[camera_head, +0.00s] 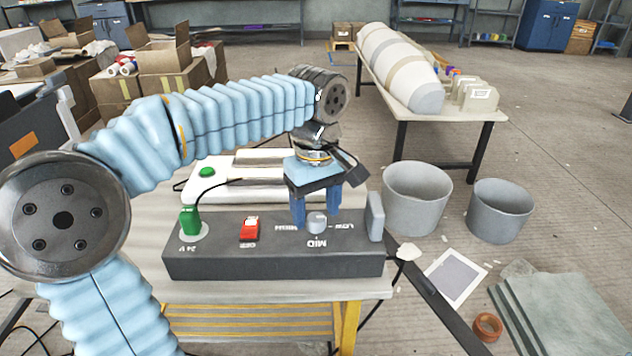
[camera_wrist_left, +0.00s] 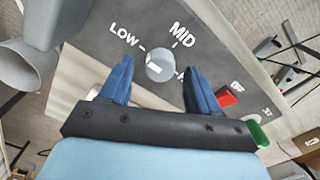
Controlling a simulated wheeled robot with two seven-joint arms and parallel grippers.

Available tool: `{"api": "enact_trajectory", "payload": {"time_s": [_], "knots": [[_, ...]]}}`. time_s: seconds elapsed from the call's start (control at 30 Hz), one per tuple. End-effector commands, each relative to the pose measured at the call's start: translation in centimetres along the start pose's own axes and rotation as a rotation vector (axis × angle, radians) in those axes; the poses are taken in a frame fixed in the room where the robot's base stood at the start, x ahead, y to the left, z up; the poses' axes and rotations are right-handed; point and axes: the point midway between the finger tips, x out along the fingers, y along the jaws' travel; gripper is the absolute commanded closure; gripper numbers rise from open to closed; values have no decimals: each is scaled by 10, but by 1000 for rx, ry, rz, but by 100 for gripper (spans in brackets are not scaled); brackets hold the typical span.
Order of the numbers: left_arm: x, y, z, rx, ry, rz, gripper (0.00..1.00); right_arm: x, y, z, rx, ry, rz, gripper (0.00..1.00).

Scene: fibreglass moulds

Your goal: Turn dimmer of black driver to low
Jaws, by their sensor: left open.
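The black driver (camera_head: 275,264) is a long dark box on the near table. Its grey round dimmer knob (camera_head: 317,222) stands on the top face, with LOW, MID and a partly hidden third label around it. The knob also shows in the left wrist view (camera_wrist_left: 160,65), with a white mark on it; I cannot tell surely which label it points at. My left gripper (camera_head: 316,210) is open, pointing down, with its blue fingers on either side of the knob. In the left wrist view, gaps show between the fingers (camera_wrist_left: 158,75) and the knob. My right gripper is not in view.
A red switch (camera_head: 249,229) and a green plug (camera_head: 190,220) with a black cable sit on the driver's left part. A grey block (camera_head: 375,216) stands at its right end. Behind is a white unit (camera_head: 225,192) with a green button. Two grey buckets (camera_head: 417,200) stand right.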

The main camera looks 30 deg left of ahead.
Motion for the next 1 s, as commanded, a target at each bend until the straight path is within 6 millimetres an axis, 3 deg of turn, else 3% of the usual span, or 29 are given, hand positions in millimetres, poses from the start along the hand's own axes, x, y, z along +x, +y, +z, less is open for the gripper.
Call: {"api": "enact_trajectory", "payload": {"time_s": [0.3, 0.5, 0.7, 1.0], "knots": [[-74, 1, 0, 1, 1, 7, 38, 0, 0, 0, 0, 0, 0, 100], [-112, 1, 0, 2, 0, 4, 38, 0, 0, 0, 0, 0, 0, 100], [-128, 0, 0, 0, 0, 2, 38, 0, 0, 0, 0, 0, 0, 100], [-128, 0, 0, 0, 0, 1, 38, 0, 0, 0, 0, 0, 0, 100]]}}
